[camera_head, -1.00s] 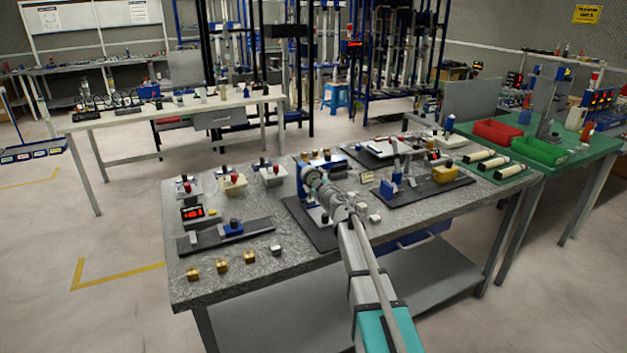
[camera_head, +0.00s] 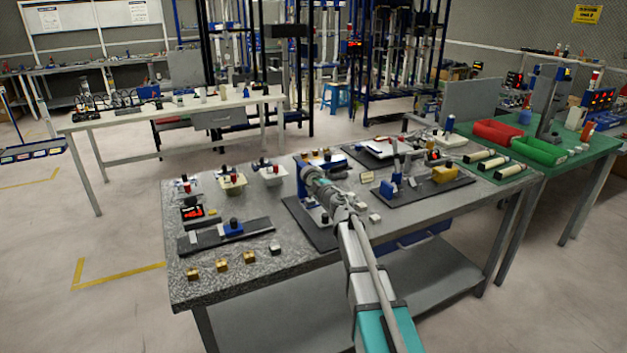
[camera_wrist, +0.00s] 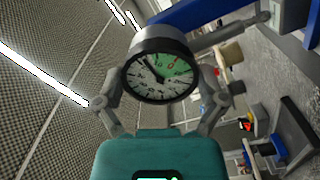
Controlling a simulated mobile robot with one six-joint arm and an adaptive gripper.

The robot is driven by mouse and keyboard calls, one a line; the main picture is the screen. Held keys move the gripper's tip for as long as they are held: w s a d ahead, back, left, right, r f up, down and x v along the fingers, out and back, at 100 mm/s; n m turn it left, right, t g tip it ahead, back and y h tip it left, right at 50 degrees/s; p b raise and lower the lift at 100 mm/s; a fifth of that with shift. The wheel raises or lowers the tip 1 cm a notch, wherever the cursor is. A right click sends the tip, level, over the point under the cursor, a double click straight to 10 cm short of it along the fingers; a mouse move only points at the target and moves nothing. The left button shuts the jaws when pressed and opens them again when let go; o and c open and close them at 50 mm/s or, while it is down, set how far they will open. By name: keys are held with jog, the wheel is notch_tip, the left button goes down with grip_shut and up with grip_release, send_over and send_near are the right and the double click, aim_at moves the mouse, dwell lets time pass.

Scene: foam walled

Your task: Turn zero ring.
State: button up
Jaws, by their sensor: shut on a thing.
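A round dial gauge (camera_wrist: 160,76) with a white and green face fills the upper middle of the wrist view. Its dark zero ring (camera_wrist: 186,50) runs around the face. The face looks turned relative to the picture. My gripper (camera_wrist: 160,84) has one finger on each side of the ring and is shut on it. In the head view my gripper (camera_head: 313,177) reaches the blue gauge stand (camera_head: 303,182) on the grey bench; the gauge there is mostly hidden by my arm.
The speckled bench (camera_head: 285,240) carries a dark rail fixture (camera_head: 225,235) with a blue slide, several brass blocks at the front left, and a fixture plate (camera_head: 425,190) with a yellow block on the right. A green table (camera_head: 560,150) adjoins at the right.

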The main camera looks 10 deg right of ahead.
jog(key=n, duration=0.5)
jog(key=shift+n, duration=0.3)
jog(key=n, duration=0.4)
jog(key=shift+n, duration=0.3)
jog(key=o, duration=0.8)
jog(key=shift+s, duration=0.1)
jog(key=v, duration=1.2)
